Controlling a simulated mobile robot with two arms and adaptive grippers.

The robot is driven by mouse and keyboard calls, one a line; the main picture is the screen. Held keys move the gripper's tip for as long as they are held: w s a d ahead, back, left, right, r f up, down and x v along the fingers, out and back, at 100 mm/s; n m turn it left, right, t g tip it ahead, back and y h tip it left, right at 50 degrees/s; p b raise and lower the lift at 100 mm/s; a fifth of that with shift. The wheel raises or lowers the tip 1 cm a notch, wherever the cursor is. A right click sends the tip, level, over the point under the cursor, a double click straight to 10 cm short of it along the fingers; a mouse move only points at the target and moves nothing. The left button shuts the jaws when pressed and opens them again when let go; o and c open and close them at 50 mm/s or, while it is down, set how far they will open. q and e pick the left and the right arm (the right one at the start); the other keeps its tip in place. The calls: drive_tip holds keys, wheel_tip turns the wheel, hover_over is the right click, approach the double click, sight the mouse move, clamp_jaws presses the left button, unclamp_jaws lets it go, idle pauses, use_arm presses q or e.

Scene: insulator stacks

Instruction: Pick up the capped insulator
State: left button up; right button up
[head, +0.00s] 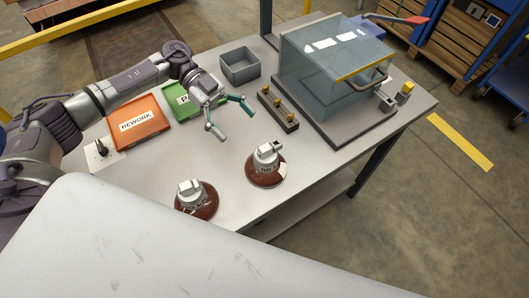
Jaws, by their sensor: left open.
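Two brown disc insulators with grey metal caps stand upright on the grey table. One insulator (266,168) is near the middle front of the table. The other insulator (196,201) is nearer to me and to the left, close to the front edge. Both look capped, so I cannot tell which one the task names. My left gripper (231,122) is open and empty above the table, behind and to the left of the middle insulator and apart from it. My right gripper is not in view.
An orange REWORK tray (139,130) and a green tray (171,99) lie at the left. A grey bin (240,66) stands at the back. A dark block with brass pegs (278,113) lies beside the clear-covered fixture (330,70). The table's right front is clear.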

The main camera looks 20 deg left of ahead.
use_arm(q)
approach(275, 167)
drive_tip(key=shift+d+f+p, duration=0.25)
drive_tip(key=shift+d+p, duration=0.15)
drive_tip(key=shift+d, duration=0.25)
drive_tip(key=shift+d+f, duration=0.3)
drive_tip(key=shift+d, duration=0.1)
drive_tip(key=p+x, duration=0.1)
drive_tip(key=x, duration=0.3)
drive_tip(key=shift+s+f+p, duration=0.1)
drive_tip(key=shift+s+p, duration=0.25)
drive_tip(key=shift+s, duration=0.1)
drive_tip(key=shift+s+d+f, duration=0.1)
drive_tip(key=shift+d+f, duration=0.15)
drive_tip(key=shift+d, duration=0.1)
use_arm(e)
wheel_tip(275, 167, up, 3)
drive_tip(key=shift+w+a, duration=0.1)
use_arm(q)
drive_tip(key=c, duration=1.6)
drive_tip(key=shift+r, duration=0.15)
clamp_jaws()
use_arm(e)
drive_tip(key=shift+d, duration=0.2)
